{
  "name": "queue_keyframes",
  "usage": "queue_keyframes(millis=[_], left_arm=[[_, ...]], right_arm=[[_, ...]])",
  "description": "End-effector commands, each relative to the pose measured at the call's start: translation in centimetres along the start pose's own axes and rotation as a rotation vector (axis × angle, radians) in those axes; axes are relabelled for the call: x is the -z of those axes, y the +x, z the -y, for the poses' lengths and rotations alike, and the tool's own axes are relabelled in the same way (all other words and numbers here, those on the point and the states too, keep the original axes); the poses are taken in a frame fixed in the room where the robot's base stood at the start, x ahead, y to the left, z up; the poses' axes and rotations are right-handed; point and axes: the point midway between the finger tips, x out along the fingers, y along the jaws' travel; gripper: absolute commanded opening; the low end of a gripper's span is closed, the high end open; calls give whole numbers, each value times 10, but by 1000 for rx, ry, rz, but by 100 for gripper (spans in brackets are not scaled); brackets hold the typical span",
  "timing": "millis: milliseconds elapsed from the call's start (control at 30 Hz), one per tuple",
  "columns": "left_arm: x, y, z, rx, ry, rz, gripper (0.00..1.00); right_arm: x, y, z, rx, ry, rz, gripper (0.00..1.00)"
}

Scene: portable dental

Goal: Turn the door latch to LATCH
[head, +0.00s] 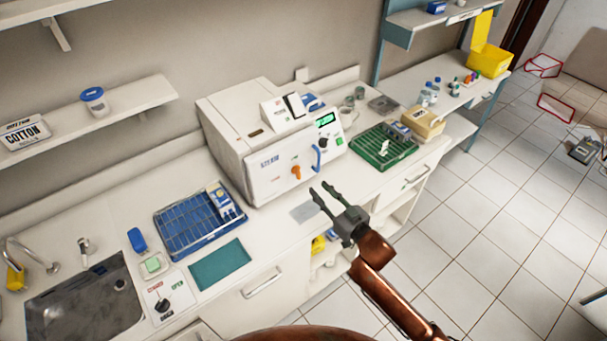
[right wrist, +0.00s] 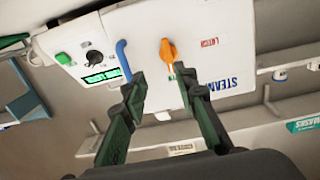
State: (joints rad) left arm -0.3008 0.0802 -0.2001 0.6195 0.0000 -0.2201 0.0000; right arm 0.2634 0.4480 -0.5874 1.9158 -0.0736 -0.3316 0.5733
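The white steriliser (head: 222,143) stands on the counter with its door shut against the body. On its door is an orange latch knob (head: 296,172), with a blue curved handle (head: 316,158) to its right. In the right wrist view, which is upside down, the orange latch (right wrist: 168,50) lies just beyond my fingertips, near a red LATCH label (right wrist: 209,42). My right gripper (head: 321,188) is open and empty in front of the door, apart from the latch; its fingers also show in the right wrist view (right wrist: 160,76). My left gripper is not in view.
A blue rack (head: 180,232) and a teal mat (head: 219,264) lie left of the steriliser. A green rack (head: 383,152) stands to its right. A grey pad (head: 305,212) lies on the counter below the door. The sink (head: 85,305) is far left.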

Motion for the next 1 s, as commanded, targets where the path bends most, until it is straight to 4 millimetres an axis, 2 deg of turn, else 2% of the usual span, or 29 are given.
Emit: queue_keyframes(millis=[100,600,767,1000], left_arm=[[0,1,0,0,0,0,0],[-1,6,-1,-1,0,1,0],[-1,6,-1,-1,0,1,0],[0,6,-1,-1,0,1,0]], right_arm=[[15,10,10,38,-9,-35,27],[19,77,14,43,-10,-40,27],[19,86,14,43,-9,-39,27],[19,86,14,43,-9,-39,27]])
